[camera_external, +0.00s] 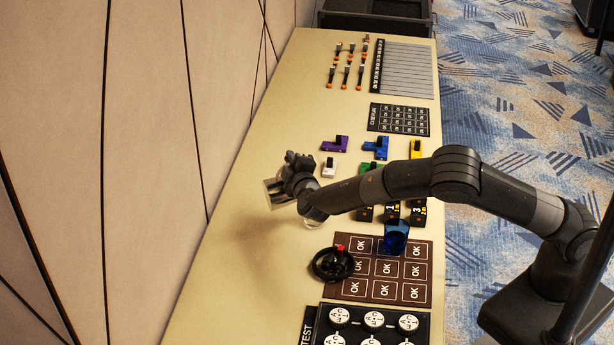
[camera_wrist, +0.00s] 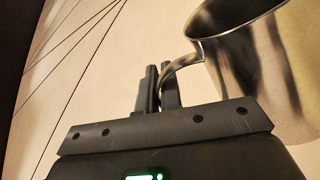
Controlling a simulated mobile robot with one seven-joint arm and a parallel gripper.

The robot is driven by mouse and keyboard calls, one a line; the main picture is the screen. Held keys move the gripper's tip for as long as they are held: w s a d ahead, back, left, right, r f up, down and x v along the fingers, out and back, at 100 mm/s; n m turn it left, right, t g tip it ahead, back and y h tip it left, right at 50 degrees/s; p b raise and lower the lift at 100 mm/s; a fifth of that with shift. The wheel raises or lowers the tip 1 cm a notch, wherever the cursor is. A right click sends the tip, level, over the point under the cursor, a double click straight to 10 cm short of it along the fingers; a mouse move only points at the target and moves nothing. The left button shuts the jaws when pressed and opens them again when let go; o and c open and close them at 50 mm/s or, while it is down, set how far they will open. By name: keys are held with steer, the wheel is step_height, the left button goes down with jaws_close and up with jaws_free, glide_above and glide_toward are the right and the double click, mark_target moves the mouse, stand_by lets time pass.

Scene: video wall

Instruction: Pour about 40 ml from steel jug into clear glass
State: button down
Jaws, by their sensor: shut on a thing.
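The steel jug (camera_external: 276,192) is held above the left part of the table; in the wrist view the shiny jug (camera_wrist: 262,70) fills the upper right, and its contents are not visible. My gripper (camera_wrist: 158,88) is shut on the jug's curved handle, and it also shows in the external view (camera_external: 290,180). The clear glass (camera_external: 313,223) appears to stand on the table just below and right of the jug, mostly hidden by my wrist. No liquid stream is visible. The glass is not in the wrist view.
A blue cup (camera_external: 396,242) stands on the brown OK board (camera_external: 373,285), beside a black round base with a red-topped stick (camera_external: 336,262). Colored blocks, such as a purple one (camera_external: 335,144), lie beyond my arm. The table's left strip (camera_external: 225,265) is clear beside the wall.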

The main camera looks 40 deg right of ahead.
steer(key=shift+s+d+f+m, duration=0.1)
steer(key=shift+d+f+m, duration=0.05)
steer(key=shift+d+m, duration=0.25)
stand_by(1.2)
steer(key=shift+a, duration=0.25)
steer(key=a+n, duration=0.2)
steer(key=n, duration=0.1)
steer(key=shift+w+a+f, duration=0.2)
steer(key=shift+w+a, duration=0.15)
steer(key=shift+r+n, duration=0.15)
steer(key=shift+n, duration=0.15)
steer(key=shift+w+a+r+n, duration=0.1)
steer(key=shift+w+a+n, duration=0.1)
steer(key=shift+a+n, duration=0.45)
steer(key=n, duration=0.1)
steer(key=a+n, duration=0.1)
steer(key=n, duration=0.1)
steer(key=shift+w+a+h, duration=0.2)
steer(key=shift+w+h, duration=0.05)
steer(key=shift+h, duration=0.05)
steer(key=shift+w+a+f+n+b, duration=0.15)
steer(key=shift+w+a+f+n, duration=0.3)
steer(key=shift+a+f+n, duration=1.05)
steer(key=shift+w+a+f+n+b, duration=0.1)
steer(key=shift+w+a+f+n, duration=0.5)
steer(key=shift+f+n, duration=1.65)
steer(key=shift+w+a+f+n+b, duration=0.25)
steer(key=shift+a+f+n, duration=0.9)
steer(key=shift+f, duration=1.6)
